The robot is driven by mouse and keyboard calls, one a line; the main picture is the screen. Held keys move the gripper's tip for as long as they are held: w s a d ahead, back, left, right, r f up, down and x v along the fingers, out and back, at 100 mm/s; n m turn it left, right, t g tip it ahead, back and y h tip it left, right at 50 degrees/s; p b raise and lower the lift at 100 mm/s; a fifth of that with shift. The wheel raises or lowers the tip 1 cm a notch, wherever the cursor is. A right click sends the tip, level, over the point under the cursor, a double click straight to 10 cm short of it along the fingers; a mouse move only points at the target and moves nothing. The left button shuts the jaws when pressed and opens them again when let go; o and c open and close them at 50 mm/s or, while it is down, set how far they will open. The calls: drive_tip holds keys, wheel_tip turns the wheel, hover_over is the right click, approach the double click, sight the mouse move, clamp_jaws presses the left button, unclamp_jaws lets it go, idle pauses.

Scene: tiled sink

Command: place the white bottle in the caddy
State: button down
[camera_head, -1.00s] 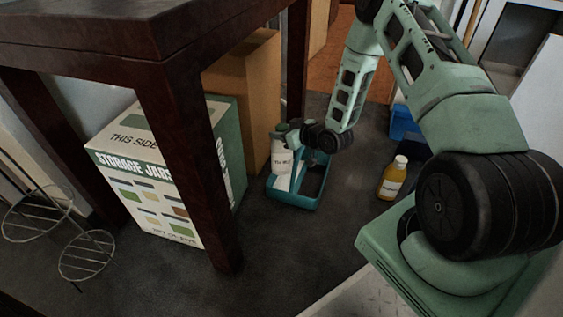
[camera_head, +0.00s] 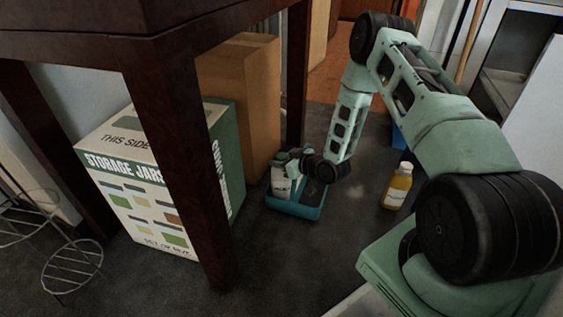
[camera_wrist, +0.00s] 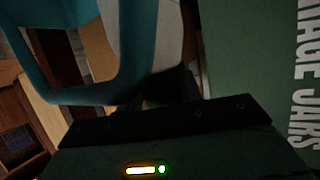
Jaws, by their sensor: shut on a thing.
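The white bottle (camera_head: 280,184) with a printed label is in my gripper (camera_head: 294,164) in the head view. It stands at the left part of the teal caddy (camera_head: 296,209), and its lower end is hidden behind the caddy's front wall. I cannot tell whether it touches the caddy's floor. My gripper is shut on the bottle's upper part, low over the caddy; my wrist hides part of the caddy. In the wrist view, the caddy (camera_wrist: 125,92) shows as a teal band at the left. The fingertips are too dark to make out there.
The storage jars box (camera_head: 150,190) and a tall cardboard box (camera_head: 245,90) stand left of the caddy. A dark table leg (camera_head: 185,170) rises before them. A yellow bottle (camera_head: 397,187) stands to the right. A wire stand (camera_head: 70,265) is at far left. Floor before the caddy is clear.

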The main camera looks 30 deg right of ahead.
drive_tip(key=shift+f, duration=0.1)
drive_tip(key=c, duration=0.9)
unclamp_jaws()
drive_tip(key=shift+s+r, duration=0.1)
drive_tip(key=shift+r, duration=0.1)
drive_tip(key=p+v, duration=0.7)
drive_tip(key=v, duration=0.4)
drive_tip(key=shift+s, duration=0.4)
